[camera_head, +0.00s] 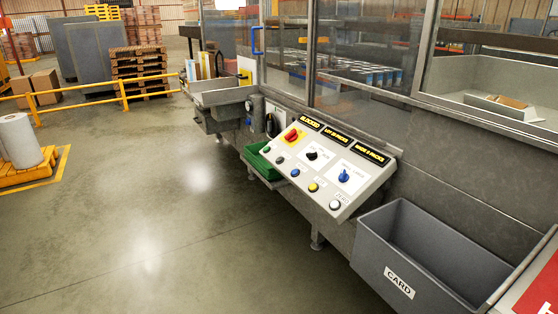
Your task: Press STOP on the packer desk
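The packer desk (366,199) is a sloped pale control panel on the machine's side, right of centre. A black knob (312,155) and a blue knob (343,176) follow to the right. Along the lower edge runs a row of round buttons, including a blue button (295,172), a yellow button (313,187) and a white button (335,205). The button labels are too small to read, so I cannot tell which is STOP. Neither gripper is in view.
Black signs with yellow text top the panel; one reads BLOCKED (310,122). A grey CARD bin (419,244) stands at the right, and a green tray (258,161) left of the panel. Clear floor lies left of the desk. A yellow rail (122,93) and pallets (139,66) stand farther back.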

